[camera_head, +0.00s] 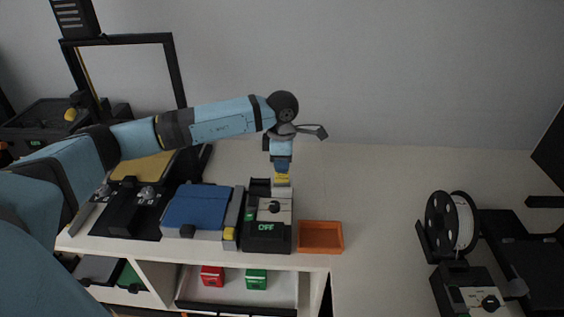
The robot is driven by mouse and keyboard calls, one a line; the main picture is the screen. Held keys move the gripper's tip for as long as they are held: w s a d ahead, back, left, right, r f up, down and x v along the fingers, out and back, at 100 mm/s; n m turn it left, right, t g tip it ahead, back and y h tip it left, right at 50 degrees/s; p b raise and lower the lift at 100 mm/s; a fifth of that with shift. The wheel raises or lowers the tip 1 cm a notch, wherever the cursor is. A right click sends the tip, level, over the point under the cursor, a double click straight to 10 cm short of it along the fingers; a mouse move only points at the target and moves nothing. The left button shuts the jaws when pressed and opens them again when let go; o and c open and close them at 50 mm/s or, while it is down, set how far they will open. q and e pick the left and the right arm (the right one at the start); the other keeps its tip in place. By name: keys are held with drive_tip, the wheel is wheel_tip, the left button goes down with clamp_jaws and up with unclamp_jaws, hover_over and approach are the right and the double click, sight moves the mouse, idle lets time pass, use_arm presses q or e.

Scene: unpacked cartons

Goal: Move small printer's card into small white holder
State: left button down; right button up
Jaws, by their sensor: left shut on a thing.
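My left arm reaches in from the left, and my left gripper (282,168) points down over the back of a black and white control box (266,238) marked OFF. The gripper is shut on a small piece, which I take to be the card; the fingers mostly hide it. A small yellow patch (282,179) shows at the fingertips, and I cannot tell whether it belongs to the card. A small pale block (283,190), perhaps the white holder, is just below. I cannot tell whether they touch. My right gripper is out of view.
A blue-topped printer bed (196,207) is left of the control box, and an orange tray (320,237) is right of it. A tall black frame (177,70) stands behind. A spool (464,222) and another control box (473,297) are at right. The white surface between is clear.

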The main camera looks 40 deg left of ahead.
use_arm(q)
drive_tip(key=shift+f+b, duration=1.05)
drive_tip(key=shift+f, duration=0.45)
drive_tip(key=c, duration=1.1)
unclamp_jaws()
wheel_tip(320, 180, up, 14)
drive_tip(key=b, duration=0.1)
drive_tip(key=shift+f, duration=0.1)
